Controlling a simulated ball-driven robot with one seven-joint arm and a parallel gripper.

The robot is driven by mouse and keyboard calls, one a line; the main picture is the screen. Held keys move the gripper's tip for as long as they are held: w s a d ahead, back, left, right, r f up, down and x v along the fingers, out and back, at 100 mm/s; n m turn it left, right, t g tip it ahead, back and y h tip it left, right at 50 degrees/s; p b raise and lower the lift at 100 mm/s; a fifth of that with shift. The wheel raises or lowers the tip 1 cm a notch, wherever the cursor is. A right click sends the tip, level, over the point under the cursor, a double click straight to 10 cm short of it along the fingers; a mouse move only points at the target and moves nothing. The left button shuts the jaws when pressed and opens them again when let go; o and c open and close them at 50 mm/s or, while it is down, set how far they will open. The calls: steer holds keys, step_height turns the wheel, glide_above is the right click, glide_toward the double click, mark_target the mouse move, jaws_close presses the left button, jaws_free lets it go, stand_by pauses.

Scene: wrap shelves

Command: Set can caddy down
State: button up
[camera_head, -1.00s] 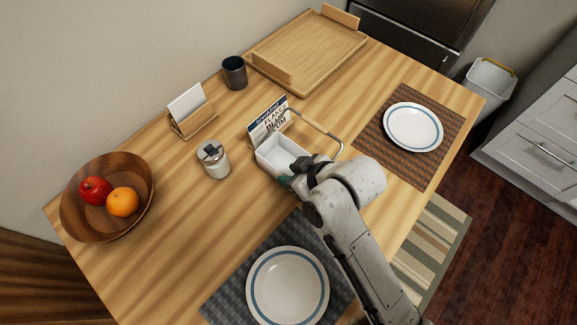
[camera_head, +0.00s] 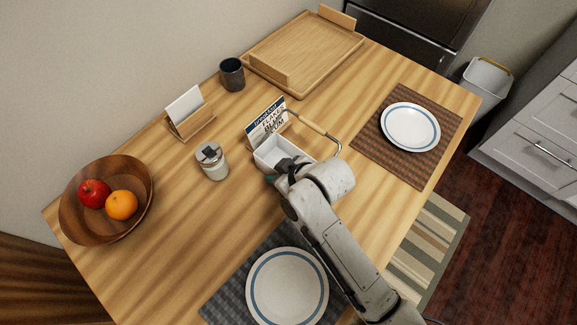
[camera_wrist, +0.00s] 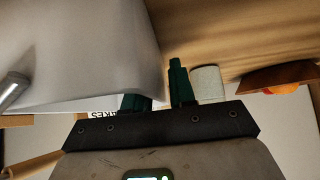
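The can caddy (camera_head: 266,151) is a white open box with a wire-and-wood handle (camera_head: 312,125), in the middle of the table in the head view. It looks empty where I can see inside. I cannot tell whether it touches the tabletop. My gripper (camera_head: 279,172) is at its near side, hiding part of that wall. In the wrist view, the caddy's pale wall (camera_wrist: 80,50) fills the upper left. The gripper's green fingers (camera_wrist: 157,92) are apart; the wall covers the left fingertip, while the right one shows outside it. Firm contact cannot be made out.
A lettered card (camera_head: 266,122) stands right behind the caddy. A lidded jar (camera_head: 212,162), napkin holder (camera_head: 190,121), dark cup (camera_head: 232,74), fruit bowl (camera_head: 137,225) and wooden tray (camera_head: 310,52) stand around. Plates lie on the grey placemat (camera_head: 224,305) and brown placemat (camera_head: 374,143).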

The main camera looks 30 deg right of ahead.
jaws_close()
steer(key=shift+r, duration=0.15)
stand_by(0.4)
steer(key=shift+w+r, duration=0.1)
steer(key=shift+r, duration=0.45)
steer(key=s+a+f+p+v, duration=0.1)
steer(key=v, duration=0.8)
steer(key=s+a+p+v, duration=0.1)
steer(key=v, duration=0.8)
steer(key=shift+s+f, duration=0.4)
